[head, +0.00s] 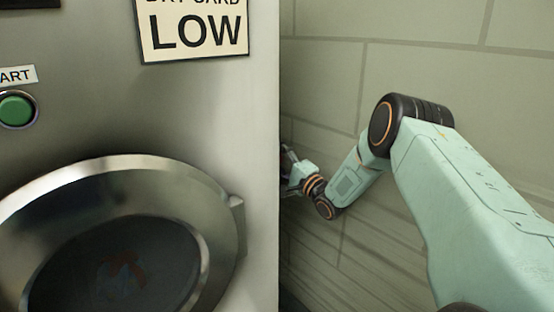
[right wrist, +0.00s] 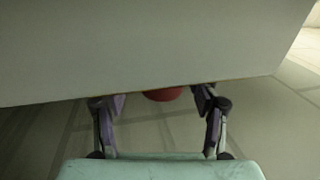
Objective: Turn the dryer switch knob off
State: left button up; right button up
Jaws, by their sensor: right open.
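The dryer (head: 262,120) fills the left half of the head view, with its right edge near the middle. My right arm reaches along the dryer's right side, and its gripper (head: 288,163) is partly hidden by that edge. In the right wrist view a red rounded part, perhaps the switch knob (right wrist: 162,94), shows just under the edge of a pale panel (right wrist: 150,50). The right gripper (right wrist: 160,101) is open with a finger on either side of the red part. The panel edge hides the fingertips, so I cannot tell contact. My left gripper is not in view.
The dryer front has a round door (head: 222,205), a green start button (head: 16,110) and a sign reading LOW (head: 195,32). A block wall (head: 325,60) stands to the right, with a gap between it and the dryer holding my right arm.

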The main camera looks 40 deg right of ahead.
jog(key=shift+s+a+r, duration=0.1)
jog(key=shift+r, duration=0.1)
jog(key=c, duration=0.4)
jog(key=shift+f, duration=0.15)
jog(key=c, duration=0.8)
jog(key=t+b, duration=0.1)
jog(key=b, duration=0.3)
jog(key=shift+f+y, duration=0.15)
jog(key=shift+y, duration=0.15)
jog(key=shift+r+t+b, duration=0.2)
jog(key=shift+t+b, duration=0.7)
jog(key=shift+b, duration=0.5)
jog(key=o, duration=1.2)
jog(key=v, duration=1.1)
jog(key=shift+s+f, duration=0.15)
jog(key=shift+s, duration=0.25)
